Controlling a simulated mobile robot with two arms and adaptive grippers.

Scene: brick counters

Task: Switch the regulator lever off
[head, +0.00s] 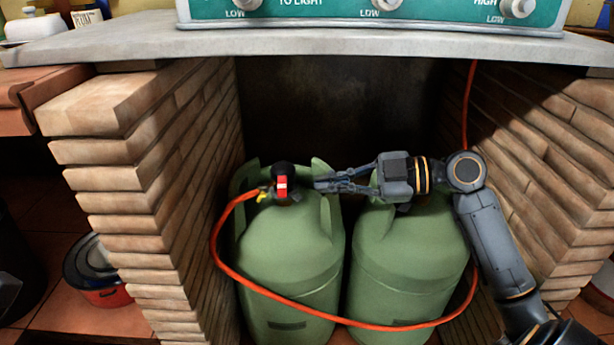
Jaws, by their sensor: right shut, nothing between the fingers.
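Two green gas bottles stand side by side in the alcove under the counter. The left bottle (288,250) carries a regulator (285,181) with a black top and a red and white part on its front, which seems to be the lever. My right gripper (318,182) comes in from the right, in front of the top of the right bottle (405,260). Its fingers point left and are shut and empty. The fingertips are just right of the regulator, near the left bottle's collar; I cannot tell whether they touch it. My left gripper is not in view.
An orange hose (212,235) runs from the regulator across both bottles and up at the right. Brick walls (150,170) bound the alcove on both sides. A grey countertop (350,42) with a stove (310,12) lies above. A red pot (100,285) is on the left.

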